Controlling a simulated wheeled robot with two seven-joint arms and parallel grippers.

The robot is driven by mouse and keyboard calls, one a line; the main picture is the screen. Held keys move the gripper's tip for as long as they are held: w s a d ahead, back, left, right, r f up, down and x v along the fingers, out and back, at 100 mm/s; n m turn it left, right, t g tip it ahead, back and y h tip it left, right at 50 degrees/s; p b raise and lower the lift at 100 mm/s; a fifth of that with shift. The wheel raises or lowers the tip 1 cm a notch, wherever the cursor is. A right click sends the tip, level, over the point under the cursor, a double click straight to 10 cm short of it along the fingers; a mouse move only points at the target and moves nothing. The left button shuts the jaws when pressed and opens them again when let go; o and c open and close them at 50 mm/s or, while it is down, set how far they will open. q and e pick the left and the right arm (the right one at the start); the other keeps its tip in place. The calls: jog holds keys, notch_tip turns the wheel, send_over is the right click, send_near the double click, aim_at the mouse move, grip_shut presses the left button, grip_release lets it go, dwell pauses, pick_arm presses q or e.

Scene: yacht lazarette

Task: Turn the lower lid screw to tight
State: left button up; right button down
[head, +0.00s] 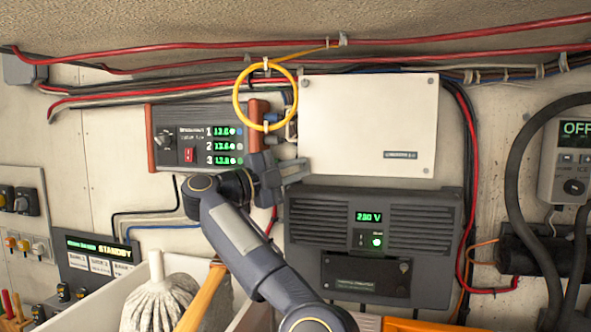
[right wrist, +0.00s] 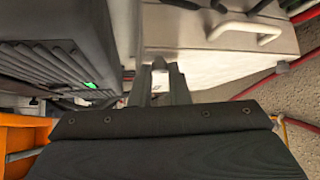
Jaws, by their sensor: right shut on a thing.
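The white box with its flat lid (head: 367,125) is fixed to the wall, and its edge and a pale handle (right wrist: 245,30) show in the right wrist view. My right gripper (head: 297,172) is at the lid's lower left corner. In the right wrist view its fingers (right wrist: 160,72) are closed around a small grey piece at the box edge, which appears to be the lower lid screw (right wrist: 160,62). The fingers hide most of it, so I cannot read its turn. My left gripper is not in view.
A dark unit reading 2.80 V (head: 370,245) is mounted just below the box. A three-line display panel (head: 203,137) and a yellow cable loop (head: 237,104) are close on the left. Red and black cables run above. A mop head (head: 160,303) stands low at left.

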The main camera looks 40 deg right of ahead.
jog(key=c, duration=1.4)
grip_release()
jog(key=shift+o, duration=0.2)
jog(key=shift+w+a+f, duration=0.1)
jog(key=shift+a+f, duration=0.05)
jog(key=shift+a, duration=0.3)
jog(key=b+v, duration=0.1)
jog(key=v, duration=0.5)
jog(key=shift+a, duration=0.4)
